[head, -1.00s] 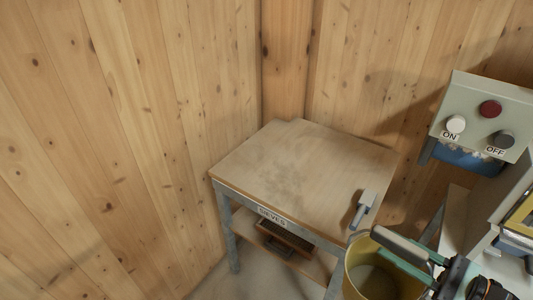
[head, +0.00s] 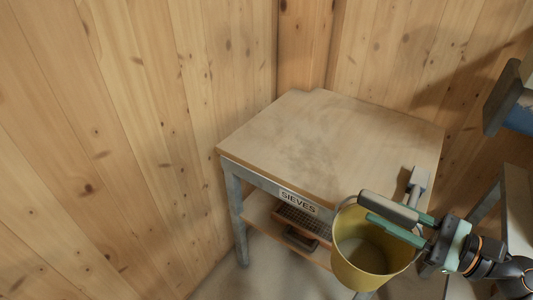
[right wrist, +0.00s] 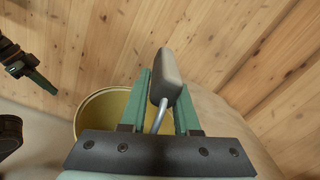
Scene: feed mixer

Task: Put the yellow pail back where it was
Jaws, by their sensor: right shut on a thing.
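The yellow pail (head: 365,265) hangs upright in front of the table's front right part in the head view, and its inside looks empty. My right gripper (head: 376,211) is shut on the grey grip of the pail's wire handle (head: 388,206), above the rim. In the right wrist view the grey grip (right wrist: 165,78) sits between the green fingers (right wrist: 160,95), with the pail's rim (right wrist: 88,106) behind them. My left gripper (right wrist: 38,78) shows only at the left of the right wrist view, too small to tell its opening.
A wooden-topped table (head: 300,130) labelled SIEVES stands in the corner of plank walls. A grey scoop-like tool (head: 418,181) lies at its right edge. A sieve (head: 300,222) is on the lower shelf. A grey-framed stand (head: 518,205) is at the right. The tabletop's middle is clear.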

